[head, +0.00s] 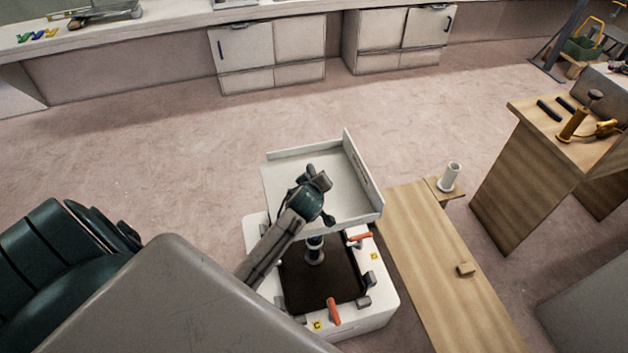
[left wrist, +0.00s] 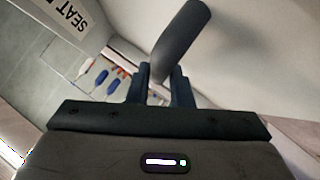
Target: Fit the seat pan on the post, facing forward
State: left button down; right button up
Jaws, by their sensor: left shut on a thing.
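The seat pan (head: 335,173) is a white tray with a raised wall at its far edge and a taller one at its right. My left gripper (head: 318,185) is over it, shut on its grey handle, which shows in the left wrist view (left wrist: 182,42) between the fingers (left wrist: 160,85). Lettering starting "SEAT" (left wrist: 68,14) shows there. The post (head: 315,252) stands upright in the dark floor of a white base (head: 375,318), just in front of the pan's near edge. Whether pan and post touch is hidden. My right gripper is not in view.
Orange levers (head: 333,311) and grey blocks sit around the base's rim, with yellow tags C and D. A teal seat (head: 45,250) is at left. The floor behind is clear.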

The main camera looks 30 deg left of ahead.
pick_arm(q)
jog(key=shift+f+b, duration=0.55)
jog(key=shift+f, duration=0.25)
jog(key=c, duration=1.2)
grip_release()
jog(key=shift+s+f, duration=0.1)
jog(key=shift+f, duration=0.15)
jog(key=b+v, duration=0.1)
jog(key=v, duration=0.8)
jog(key=shift+s+d+r+b, duration=0.15)
jog(key=shift+r+b, duration=0.1)
jog(key=shift+b, duration=0.15)
jog(key=shift+s+d+r, duration=0.2)
jog(key=shift+s+r, duration=0.25)
jog(key=shift+s, duration=0.05)
